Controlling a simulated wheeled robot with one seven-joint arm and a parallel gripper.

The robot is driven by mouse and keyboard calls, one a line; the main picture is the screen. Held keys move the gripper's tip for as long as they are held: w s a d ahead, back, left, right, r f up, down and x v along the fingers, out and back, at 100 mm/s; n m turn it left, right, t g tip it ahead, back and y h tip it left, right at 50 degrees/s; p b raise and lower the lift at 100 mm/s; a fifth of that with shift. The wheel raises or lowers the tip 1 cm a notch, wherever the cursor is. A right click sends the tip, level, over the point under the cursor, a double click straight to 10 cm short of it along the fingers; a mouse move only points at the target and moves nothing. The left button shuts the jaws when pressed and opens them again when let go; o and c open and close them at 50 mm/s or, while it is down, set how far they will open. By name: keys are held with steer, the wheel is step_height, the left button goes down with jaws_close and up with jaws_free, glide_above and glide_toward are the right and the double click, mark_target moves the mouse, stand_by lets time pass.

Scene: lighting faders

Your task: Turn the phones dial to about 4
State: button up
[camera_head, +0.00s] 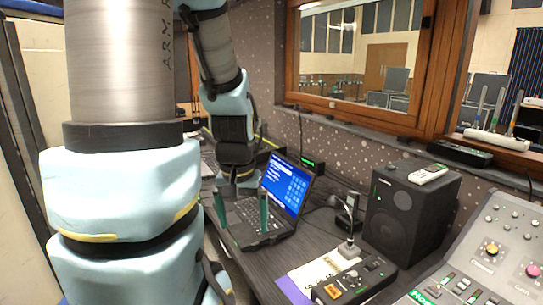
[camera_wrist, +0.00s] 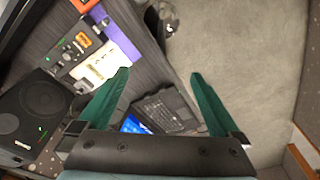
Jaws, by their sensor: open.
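No dial labelled phones can be read in either view. The sloped console (camera_head: 480,255) at the right edge of the head view carries a yellow knob (camera_head: 491,250) and a pink-red knob (camera_head: 532,270), with labels too small to read. A small black control box (camera_head: 355,283) with an orange button lies left of the console; it also shows in the wrist view (camera_wrist: 70,58). My gripper (camera_head: 245,228) is open and empty, its green fingers over the laptop. In the wrist view my gripper (camera_wrist: 160,73) has its fingers wide apart, well away from the knobs.
The open laptop (camera_head: 262,222) lies under my gripper. A black speaker (camera_head: 404,222) with a white handset (camera_head: 429,174) on top stands between laptop and console. A microphone (camera_head: 349,225) stands near the control box. Purple-and-white paper (camera_head: 297,285) lies at the desk's front edge.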

steer(key=shift+s+a+f, duration=0.15)
steer(key=shift+s+a, duration=0.2)
steer(key=c, duration=0.3)
steer(key=w+d, duration=0.1)
steer(key=w+d+f+b, duration=0.1)
steer(key=d, duration=0.1)
steer(key=w+d+f+b, duration=0.1)
steer(key=d, duration=0.1)
steer(key=shift+w+f, duration=0.15)
steer(key=shift+w, duration=0.15)
steer(key=shift+c, duration=1.3)
steer(key=n+g+b, duration=0.1)
steer(key=g+b, duration=0.1)
steer(key=b, duration=0.3)
glide_toward(353, 273)
step_height(353, 273, down, 9)
steer(key=shift+s+r+p, duration=0.1)
steer(key=shift+s+p, duration=0.05)
steer(key=shift+p, duration=0.95)
steer(key=shift+c, duration=0.4)
jaws_close()
